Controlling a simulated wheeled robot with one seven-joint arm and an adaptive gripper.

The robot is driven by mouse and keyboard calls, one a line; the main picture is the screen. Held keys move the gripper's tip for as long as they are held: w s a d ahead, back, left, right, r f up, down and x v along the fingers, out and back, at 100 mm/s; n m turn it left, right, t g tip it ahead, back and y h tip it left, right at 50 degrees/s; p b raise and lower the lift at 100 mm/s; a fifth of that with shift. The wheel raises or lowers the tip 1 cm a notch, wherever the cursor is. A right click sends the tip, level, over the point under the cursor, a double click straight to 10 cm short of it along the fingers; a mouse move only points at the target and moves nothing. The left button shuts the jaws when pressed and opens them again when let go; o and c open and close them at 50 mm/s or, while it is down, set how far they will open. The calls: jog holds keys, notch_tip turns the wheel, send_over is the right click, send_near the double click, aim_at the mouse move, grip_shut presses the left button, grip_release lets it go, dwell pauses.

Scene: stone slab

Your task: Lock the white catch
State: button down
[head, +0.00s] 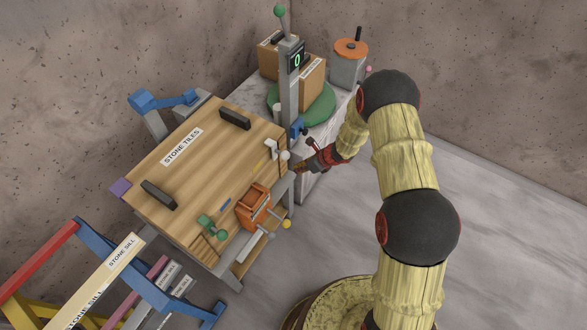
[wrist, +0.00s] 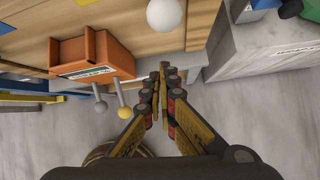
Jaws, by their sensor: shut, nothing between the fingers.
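The white catch (head: 271,148) sits at the right edge of the wooden lid (head: 190,205) labelled "STONE TILES", with a pale round knob (head: 285,155) beside it. In the wrist view a white knob (wrist: 165,16) shows at the top, ahead of my fingertips; the rest of the catch is out of that view or cut off. My gripper (head: 299,168) is just right of the knob, near the table edge. In the wrist view my gripper (wrist: 161,70) has its fingertips together, with nothing between them. I cannot tell whether it touches the knob.
A grey post (head: 289,80) and stone block (head: 325,130) stand behind my gripper. The floor to the right is clear.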

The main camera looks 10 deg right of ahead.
notch_tip(320, 180, up, 9)
jog(key=s+d+p, duration=0.1)
jog(key=d+p, duration=0.1)
jog(key=shift+s+d+r, duration=0.15)
jog(key=shift+s, duration=0.1)
dwell(0.4)
jog(key=s+a+r+n+g, duration=0.1)
jog(key=s+r+n+g, duration=0.35)
jog(key=s+n, duration=0.8)
jog(key=s+d+r+n+t+h+b, duration=0.3)
jog(key=s+r+n, duration=0.4)
jog(key=r, duration=0.8)
jog(key=s+d+r+n+t+h+b, duration=0.3)
jog(key=s+d+r+n, duration=0.2)
jog(key=s+r, duration=0.9)
jog(key=n, duration=0.2)
jog(key=shift+d+r+n, duration=0.35)
jog(key=shift+d, duration=0.05)
